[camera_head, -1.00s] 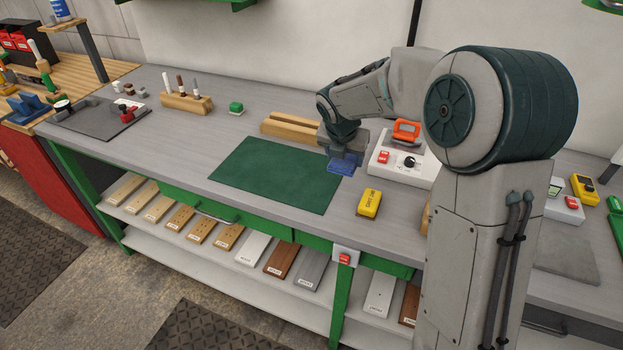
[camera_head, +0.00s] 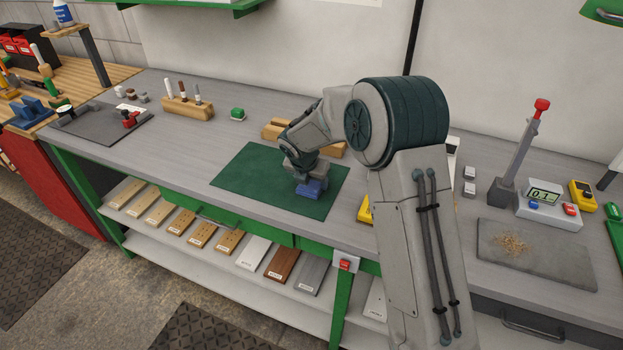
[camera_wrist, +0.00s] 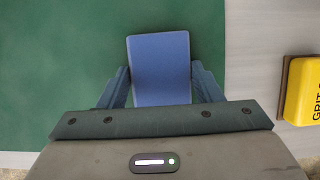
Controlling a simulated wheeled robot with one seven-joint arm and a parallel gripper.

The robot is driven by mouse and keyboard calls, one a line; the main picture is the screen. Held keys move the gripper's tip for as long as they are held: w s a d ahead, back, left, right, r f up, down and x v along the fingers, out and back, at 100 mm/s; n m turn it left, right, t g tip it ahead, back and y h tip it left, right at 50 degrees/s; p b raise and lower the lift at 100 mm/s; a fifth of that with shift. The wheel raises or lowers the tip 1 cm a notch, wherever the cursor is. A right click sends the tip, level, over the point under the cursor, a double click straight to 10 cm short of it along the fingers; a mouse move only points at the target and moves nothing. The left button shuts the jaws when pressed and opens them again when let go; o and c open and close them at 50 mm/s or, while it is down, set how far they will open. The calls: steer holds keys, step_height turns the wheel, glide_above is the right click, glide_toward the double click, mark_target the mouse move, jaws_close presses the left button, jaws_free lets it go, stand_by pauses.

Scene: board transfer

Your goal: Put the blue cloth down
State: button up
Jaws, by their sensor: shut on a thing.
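The blue cloth (camera_head: 312,188) is a small folded block over the right part of the green mat (camera_head: 245,178). My gripper (camera_head: 307,178) is shut on it from above. In the wrist view the blue cloth (camera_wrist: 160,68) sits between the two fingers (camera_wrist: 160,88), with the green mat (camera_wrist: 60,60) beneath. I cannot tell whether the cloth touches the mat.
A yellow block (camera_head: 365,210) lies right of the mat, partly hidden by my arm; it also shows in the wrist view (camera_wrist: 304,90). A wooden block (camera_head: 275,130) stands behind the mat. The mat's left part is clear. A grey pad with shavings (camera_head: 535,252) lies far right.

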steer(key=o, duration=0.9)
steer(key=shift+f, duration=0.1)
steer(key=shift+o, duration=0.2)
steer(key=shift+r, duration=0.25)
steer(key=v, duration=1.2)
steer(key=shift+b, duration=0.35)
